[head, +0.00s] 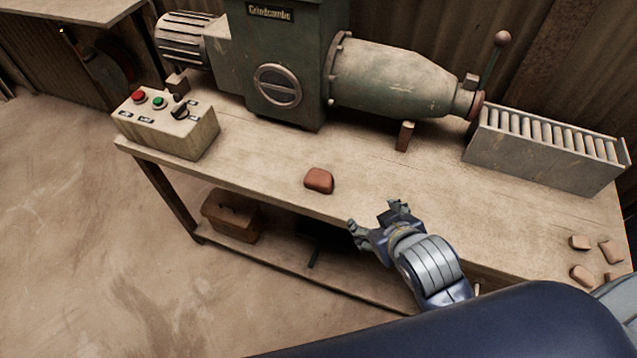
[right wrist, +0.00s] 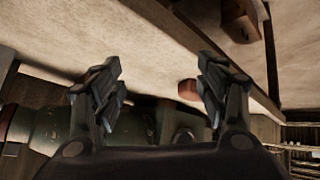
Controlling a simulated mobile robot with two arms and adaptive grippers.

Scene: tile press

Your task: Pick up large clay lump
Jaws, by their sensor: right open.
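A reddish-brown clay lump (head: 319,181) lies on the workbench (head: 260,150), close to its front edge, in the head view. My right gripper (head: 371,216) is open and empty at the bench's front edge, to the right of the lump and apart from it. In the right wrist view the open fingers of the right gripper (right wrist: 160,90) show with the lump (right wrist: 189,89) beyond, partly hidden by the right-hand finger. My left gripper is not in view.
A green machine (head: 300,70) stands along the bench's back. A control box (head: 166,122) with red and green buttons is at the left. A roller conveyor (head: 545,148) stands at the right, and several smaller lumps (head: 580,242) lie in front of it. A wooden box (head: 232,216) sits on the lower shelf.

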